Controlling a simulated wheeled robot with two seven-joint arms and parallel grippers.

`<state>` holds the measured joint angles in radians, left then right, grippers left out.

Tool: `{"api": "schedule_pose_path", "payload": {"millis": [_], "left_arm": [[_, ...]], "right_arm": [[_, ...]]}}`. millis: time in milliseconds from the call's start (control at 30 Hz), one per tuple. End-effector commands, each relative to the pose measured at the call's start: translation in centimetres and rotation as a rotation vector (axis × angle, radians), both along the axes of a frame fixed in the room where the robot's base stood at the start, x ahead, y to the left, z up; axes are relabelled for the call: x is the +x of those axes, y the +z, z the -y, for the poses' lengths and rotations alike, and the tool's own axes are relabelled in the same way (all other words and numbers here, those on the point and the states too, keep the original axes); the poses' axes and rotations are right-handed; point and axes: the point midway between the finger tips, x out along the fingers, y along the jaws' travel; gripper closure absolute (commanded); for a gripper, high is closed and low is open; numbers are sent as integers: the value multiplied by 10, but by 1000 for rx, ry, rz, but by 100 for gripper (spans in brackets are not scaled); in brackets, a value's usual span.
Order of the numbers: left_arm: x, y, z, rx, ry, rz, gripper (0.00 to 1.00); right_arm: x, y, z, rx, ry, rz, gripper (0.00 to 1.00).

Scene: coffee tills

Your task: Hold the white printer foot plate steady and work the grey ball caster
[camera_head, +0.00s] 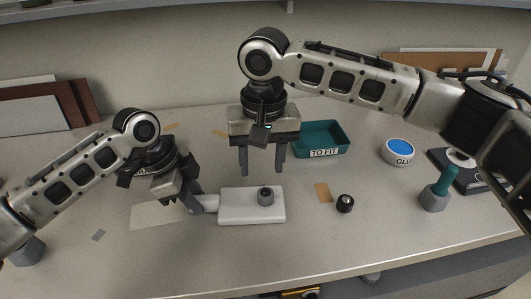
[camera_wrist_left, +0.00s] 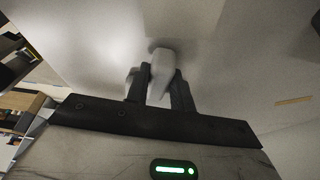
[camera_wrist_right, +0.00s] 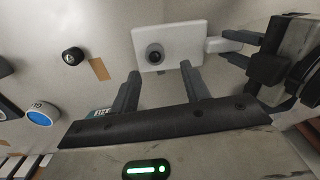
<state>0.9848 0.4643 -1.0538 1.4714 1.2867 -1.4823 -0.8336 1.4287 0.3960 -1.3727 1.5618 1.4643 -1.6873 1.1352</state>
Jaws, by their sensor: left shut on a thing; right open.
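The white printer foot plate (camera_head: 238,212) lies flat on the table. My left gripper (camera_head: 207,204) is shut on the narrow white tab at the plate's left side; the pinched tab (camera_wrist_left: 160,72) also shows in the left wrist view. The grey ball caster (camera_head: 265,196) sits upright on the plate, right of its middle; from above in the right wrist view the caster (camera_wrist_right: 155,54) shows a dark round centre. My right gripper (camera_head: 262,172) is open and empty, fingers pointing down, just behind and above the plate, apart from the caster.
A dark round part with a pale top (camera_head: 345,203) stands to the right, near an orange-tan patch (camera_head: 323,193). Behind are a teal "TO FIT" tray (camera_head: 335,134) and a blue-topped glue tub (camera_head: 399,150). A teal-handled tool (camera_head: 443,184) stands far right in a grey holder.

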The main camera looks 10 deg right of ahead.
Motion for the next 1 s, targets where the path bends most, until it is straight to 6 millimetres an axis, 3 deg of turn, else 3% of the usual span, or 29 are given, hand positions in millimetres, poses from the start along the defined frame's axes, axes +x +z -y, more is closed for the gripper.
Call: {"api": "schedule_pose_path", "payload": {"millis": [100, 267, 800, 933, 1000], "left_arm": [[0, 1, 0, -2, -1, 1, 100], [0, 1, 1, -2, -1, 1, 100], [0, 1, 0, -2, -1, 1, 100], [0, 1, 0, -2, -1, 1, 100], [0, 1, 0, -1, -1, 1, 100]], "right_arm": [[6, 6, 7, -33, -12, 12, 54], [6, -5, 8, -37, -14, 12, 54], [6, -85, 8, -36, -13, 13, 54], [6, -82, 8, -33, -13, 15, 90], [6, -81, 8, -33, -13, 15, 92]]}}
